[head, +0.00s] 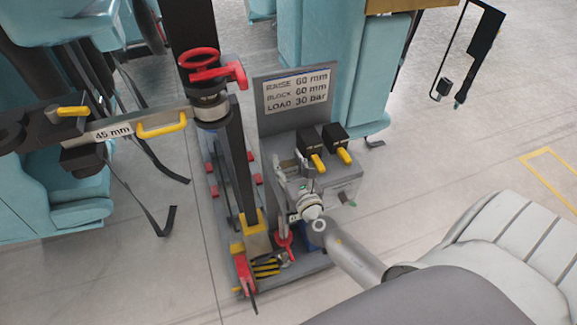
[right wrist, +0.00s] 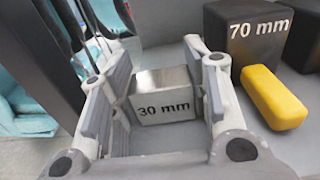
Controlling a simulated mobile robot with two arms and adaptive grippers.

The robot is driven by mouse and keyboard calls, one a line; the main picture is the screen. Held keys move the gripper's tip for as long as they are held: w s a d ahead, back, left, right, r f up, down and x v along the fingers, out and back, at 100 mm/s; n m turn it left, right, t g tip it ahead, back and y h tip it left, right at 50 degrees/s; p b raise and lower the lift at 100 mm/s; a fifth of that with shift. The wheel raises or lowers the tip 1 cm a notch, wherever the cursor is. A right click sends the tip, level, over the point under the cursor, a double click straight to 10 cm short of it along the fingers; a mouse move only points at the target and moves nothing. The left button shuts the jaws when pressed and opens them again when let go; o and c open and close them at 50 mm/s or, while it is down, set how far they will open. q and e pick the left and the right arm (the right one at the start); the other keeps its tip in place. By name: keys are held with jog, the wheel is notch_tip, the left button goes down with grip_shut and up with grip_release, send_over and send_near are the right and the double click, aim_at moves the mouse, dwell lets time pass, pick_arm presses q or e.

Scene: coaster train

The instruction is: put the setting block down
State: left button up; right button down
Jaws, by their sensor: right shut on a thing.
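The setting block (right wrist: 163,98) is a small silver block marked "30 mm" in the right wrist view. My right gripper (right wrist: 165,100) is shut on it, with a finger on either side. The block is too small there to make out clearly. I cannot tell from these views whether the block touches a surface below it. My left gripper is not in view.
Black blocks with yellow handles (head: 318,161) stand on the grey box; one reads "70 mm" in the right wrist view (right wrist: 258,32). A sign (head: 296,91) reads raise 60 mm, block 60 mm, load 30 bar. A red handwheel (head: 200,62) and teal seats (head: 60,205) stand nearby.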

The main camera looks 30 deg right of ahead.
jog(key=shift+r, duration=0.15)
jog(key=shift+f, duration=0.2)
jog(key=c, duration=0.8)
grip_release()
jog(key=shift+r, duration=0.15)
jog(key=shift+b+v, duration=0.9)
jog(key=shift+v, duration=5.1)
